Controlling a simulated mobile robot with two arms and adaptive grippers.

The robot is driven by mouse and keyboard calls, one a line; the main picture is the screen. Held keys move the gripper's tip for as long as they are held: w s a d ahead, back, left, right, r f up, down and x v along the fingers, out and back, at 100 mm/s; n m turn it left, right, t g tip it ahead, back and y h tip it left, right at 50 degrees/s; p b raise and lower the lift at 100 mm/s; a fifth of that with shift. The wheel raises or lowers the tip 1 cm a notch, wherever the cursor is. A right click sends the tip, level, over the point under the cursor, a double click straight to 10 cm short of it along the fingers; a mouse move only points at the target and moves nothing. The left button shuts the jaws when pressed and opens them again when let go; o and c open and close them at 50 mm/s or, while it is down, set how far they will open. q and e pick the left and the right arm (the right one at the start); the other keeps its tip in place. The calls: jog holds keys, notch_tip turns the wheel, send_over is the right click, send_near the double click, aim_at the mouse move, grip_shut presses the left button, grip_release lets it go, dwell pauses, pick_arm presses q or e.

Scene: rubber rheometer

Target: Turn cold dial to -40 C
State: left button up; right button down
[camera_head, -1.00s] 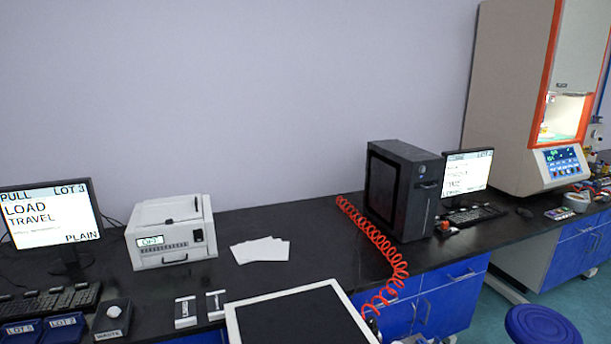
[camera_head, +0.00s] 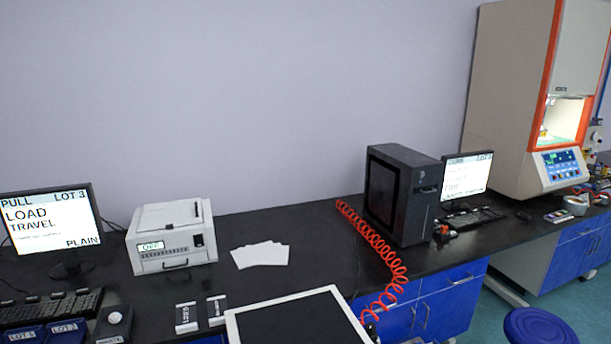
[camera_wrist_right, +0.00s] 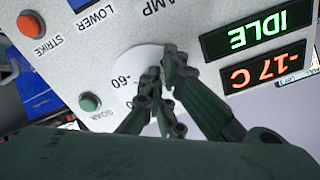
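In the right wrist view, a pale control panel (camera_wrist_right: 108,35) fills the upper part, seen tilted. The cold dial (camera_wrist_right: 124,68) is a white disc on it with a -60 mark showing; other marks are partly covered. My right gripper (camera_wrist_right: 166,68) has its dark fingers over the dial's middle, with the tips close together. They hide the knob, so I cannot tell whether they hold it. A red temperature display (camera_wrist_right: 266,72) reads -17 C, upside down. A green display (camera_wrist_right: 257,31) above it reads IDLE. My left gripper is in neither view.
Around the dial are a green SOAK button (camera_wrist_right: 90,102) and a red STRIKE button (camera_wrist_right: 31,24). In the head view, the black bench (camera_head: 330,262) carries a white box instrument (camera_head: 172,236), a black tower (camera_head: 402,195) and a coiled red hose (camera_head: 372,240).

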jog(key=shift+w+a+r, duration=0.1)
jog(key=shift+w+r, duration=0.05)
jog(key=shift+r, duration=0.2)
jog(key=f+p+v, duration=0.1)
jog(key=p+v, duration=0.3)
jog(key=v, duration=0.2)
jog(key=shift+s+a, duration=0.25)
jog(key=shift+s, duration=0.1)
jog(key=shift+r, duration=0.1)
